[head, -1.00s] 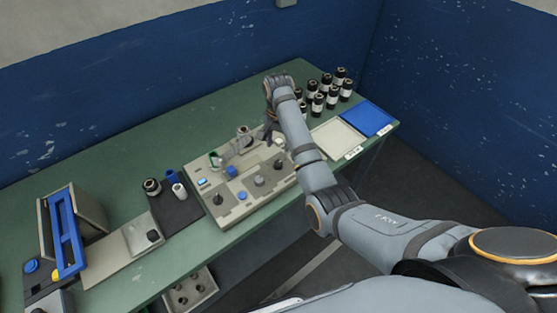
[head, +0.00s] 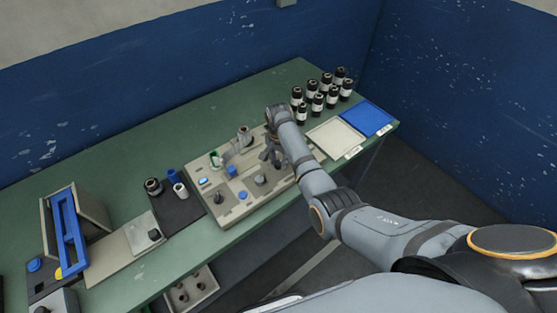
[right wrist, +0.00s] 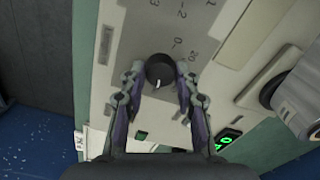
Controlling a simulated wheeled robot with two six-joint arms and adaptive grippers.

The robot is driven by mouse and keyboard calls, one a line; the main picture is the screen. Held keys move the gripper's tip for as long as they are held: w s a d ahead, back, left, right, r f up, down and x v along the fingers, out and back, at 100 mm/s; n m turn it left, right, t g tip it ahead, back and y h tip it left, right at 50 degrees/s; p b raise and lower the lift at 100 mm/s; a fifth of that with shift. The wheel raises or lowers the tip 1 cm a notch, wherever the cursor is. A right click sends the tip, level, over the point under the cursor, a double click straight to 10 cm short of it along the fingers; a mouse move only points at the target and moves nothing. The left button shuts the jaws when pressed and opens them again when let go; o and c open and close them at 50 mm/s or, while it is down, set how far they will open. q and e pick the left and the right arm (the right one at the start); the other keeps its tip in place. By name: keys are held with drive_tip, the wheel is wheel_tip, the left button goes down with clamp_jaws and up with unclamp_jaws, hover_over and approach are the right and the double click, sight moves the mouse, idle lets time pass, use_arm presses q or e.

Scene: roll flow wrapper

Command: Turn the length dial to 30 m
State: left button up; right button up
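The beige control panel (head: 226,214) lies on the green bench in the head view, with several knobs and buttons on it. My right gripper (head: 270,158) reaches down over its right part. In the right wrist view, a round black knob (right wrist: 160,71) with a white pointer mark toward the bottom of the picture sits between the two fingertips of my right gripper (right wrist: 159,75). The fingers are apart, one on each side of the knob, with no clear grip on it. Printed numbers including 0 and 20 show beside the knob. My left gripper is not in view.
Several dark labelled bottles (head: 318,103) stand behind and right of the panel. A white tray (head: 336,139) and a blue tray (head: 367,118) lie to the right. A blue-framed unit (head: 68,237) stands at the left. A lit green display (right wrist: 228,138) is near the knob.

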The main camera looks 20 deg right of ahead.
clamp_jaws()
drive_tip(key=shift+r+n+p, duration=0.2)
drive_tip(key=shift+n+p, duration=0.85)
drive_tip(key=shift+n, duration=0.05)
drive_tip(key=n+p, duration=0.2)
drive_tip(key=n, duration=0.1)
drive_tip(key=shift+n, duration=0.3)
drive_tip(key=n+p, duration=0.2)
drive_tip(key=n, duration=0.2)
drive_tip(key=shift+n, duration=0.3)
drive_tip(key=n+p, duration=0.1)
drive_tip(key=n, duration=0.4)
drive_tip(key=shift+w+f, duration=0.1)
drive_tip(key=shift+f, duration=0.05)
drive_tip(key=shift+n, duration=0.3)
